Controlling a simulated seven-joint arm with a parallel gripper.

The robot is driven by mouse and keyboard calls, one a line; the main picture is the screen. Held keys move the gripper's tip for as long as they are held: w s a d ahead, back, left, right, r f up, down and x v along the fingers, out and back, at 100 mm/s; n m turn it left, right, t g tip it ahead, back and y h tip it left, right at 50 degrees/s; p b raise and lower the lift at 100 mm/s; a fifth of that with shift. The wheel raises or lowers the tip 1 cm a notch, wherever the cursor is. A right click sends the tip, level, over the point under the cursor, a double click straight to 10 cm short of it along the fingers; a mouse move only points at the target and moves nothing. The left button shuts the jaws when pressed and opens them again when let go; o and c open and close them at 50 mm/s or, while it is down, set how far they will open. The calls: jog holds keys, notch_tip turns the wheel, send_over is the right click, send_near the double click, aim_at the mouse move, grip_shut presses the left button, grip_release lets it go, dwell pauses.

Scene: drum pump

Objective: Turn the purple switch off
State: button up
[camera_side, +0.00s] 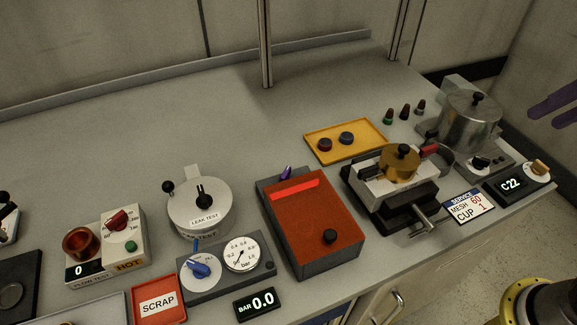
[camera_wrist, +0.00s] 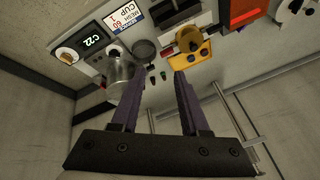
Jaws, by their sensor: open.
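The purple switch (camera_side: 286,173) is a small lever at the back left edge of the red-lidded grey box (camera_side: 312,222) in the side view. It tilts slightly to the right. A lit red strip (camera_side: 294,189) runs across the box just in front of it. I cannot make out the switch clearly in the wrist view, where part of the red box (camera_wrist: 243,12) shows at the top. My gripper (camera_wrist: 160,74) is open and empty, with two purple fingers apart. In the side view its fingers (camera_side: 553,107) show at the far right edge, far from the switch.
The leak test pot (camera_side: 200,208) and gauge panel (camera_side: 225,268) are left. The bench behind is clear.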

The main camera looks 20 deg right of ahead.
jog(key=w+a+r+m, duration=0.2)
jog(key=w+r, duration=0.2)
jog(key=w, duration=0.2)
jog(key=g, duration=0.5)
send_over(286, 171)
notch_tip(286, 171, down, 17)
jog(key=shift+m, duration=0.3)
notch_tip(286, 171, down, 13)
jog(key=shift+f, duration=0.15)
jog(key=shift+c, duration=0.3)
grip_shut()
